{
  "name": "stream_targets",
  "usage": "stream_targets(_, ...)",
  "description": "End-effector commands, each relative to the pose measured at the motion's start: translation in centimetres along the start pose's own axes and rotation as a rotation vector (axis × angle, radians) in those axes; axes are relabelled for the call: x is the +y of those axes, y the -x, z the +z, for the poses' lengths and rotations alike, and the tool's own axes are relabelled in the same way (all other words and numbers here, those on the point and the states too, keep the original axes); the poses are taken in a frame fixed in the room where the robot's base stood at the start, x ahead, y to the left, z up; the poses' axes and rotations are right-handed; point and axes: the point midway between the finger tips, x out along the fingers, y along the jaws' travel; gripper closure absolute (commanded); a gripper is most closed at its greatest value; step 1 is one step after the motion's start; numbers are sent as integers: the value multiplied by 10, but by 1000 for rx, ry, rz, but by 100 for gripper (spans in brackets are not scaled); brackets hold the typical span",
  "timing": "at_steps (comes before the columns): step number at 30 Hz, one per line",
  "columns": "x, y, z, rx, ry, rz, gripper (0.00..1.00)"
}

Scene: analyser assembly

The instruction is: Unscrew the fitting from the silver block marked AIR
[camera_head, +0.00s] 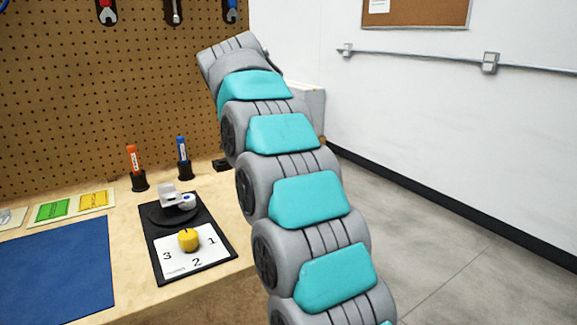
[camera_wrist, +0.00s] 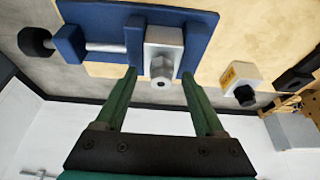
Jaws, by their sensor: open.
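In the wrist view a silver block (camera_wrist: 165,38) sits in a blue vise (camera_wrist: 100,22) with a screw and a dark knob. A grey hex fitting (camera_wrist: 161,70) with a round hole sticks out of the block toward the camera. My gripper (camera_wrist: 159,75) is open, with its two green fingers on either side of the fitting and a gap on both sides. No AIR mark is readable on this block. A second pale block (camera_wrist: 243,77) with an orange label and a dark fitting is at right; its lettering is too small to read. My arm hides the gripper in the head view.
In the head view a black tray (camera_head: 218,238) holds a numbered card, a yellow knob (camera_head: 189,239) and a silver piece. A blue mat (camera_head: 60,272) lies left. Orange (camera_head: 134,158) and blue (camera_head: 182,150) markers stand behind, before the pegboard (camera_head: 90,110).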

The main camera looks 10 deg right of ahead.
Motion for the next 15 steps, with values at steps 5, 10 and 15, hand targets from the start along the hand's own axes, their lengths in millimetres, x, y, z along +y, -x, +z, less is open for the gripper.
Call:
stream_targets(5,-3,-3,2,0,1,0,29)
stream_targets(10,-3,-3,2,0,0,-1,29)
stream_targets(15,-3,-3,2,0,0,-1,47)
